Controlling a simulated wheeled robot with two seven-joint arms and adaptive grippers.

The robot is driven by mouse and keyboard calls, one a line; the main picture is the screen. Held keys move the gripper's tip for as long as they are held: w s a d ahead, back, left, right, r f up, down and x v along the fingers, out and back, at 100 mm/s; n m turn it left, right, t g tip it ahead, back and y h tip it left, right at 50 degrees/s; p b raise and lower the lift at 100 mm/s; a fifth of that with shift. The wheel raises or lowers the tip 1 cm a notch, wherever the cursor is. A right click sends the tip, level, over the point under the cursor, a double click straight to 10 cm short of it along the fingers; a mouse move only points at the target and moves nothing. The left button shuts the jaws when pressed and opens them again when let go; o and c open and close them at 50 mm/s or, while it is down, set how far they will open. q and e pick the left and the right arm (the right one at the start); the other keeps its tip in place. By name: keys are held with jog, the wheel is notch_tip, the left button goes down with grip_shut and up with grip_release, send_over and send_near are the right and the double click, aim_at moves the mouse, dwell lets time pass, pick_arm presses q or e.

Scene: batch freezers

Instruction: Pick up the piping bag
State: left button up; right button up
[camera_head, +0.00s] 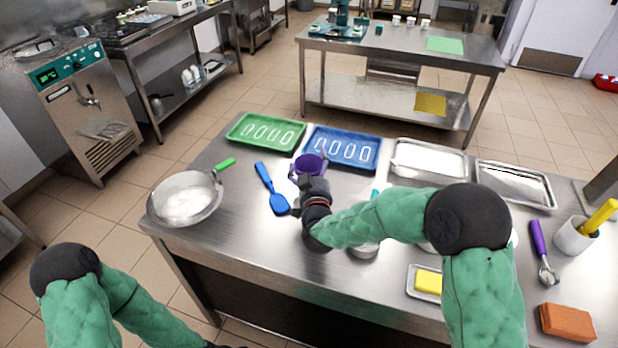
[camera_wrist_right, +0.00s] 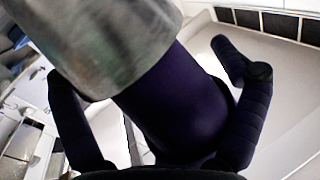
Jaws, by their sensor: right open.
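A small purple vessel-like thing (camera_head: 310,163) with an open top stands at the front edge of the blue tray; it may be the piping bag, but its shape is partly hidden by my right gripper. My right gripper (camera_head: 308,186) reaches it from the near side. In the right wrist view a dark purple body (camera_wrist_right: 180,105) with a greyish upper part (camera_wrist_right: 105,40) lies between the two spread fingers of my right gripper (camera_wrist_right: 165,110). The fingers look open; contact cannot be told. My left arm shows at lower left, its gripper out of view.
A green tray (camera_head: 266,146) and a blue tray (camera_head: 368,137) lie behind. A blue spatula (camera_head: 278,203) and a metal bowl (camera_head: 186,220) are left. Two metal trays (camera_head: 402,176), a purple-handled scoop (camera_head: 538,237), a yellow block (camera_head: 428,281) and a brown sponge (camera_head: 567,322) are right.

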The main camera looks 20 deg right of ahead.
jog(key=c, duration=0.9)
jog(key=shift+c, duration=0.5)
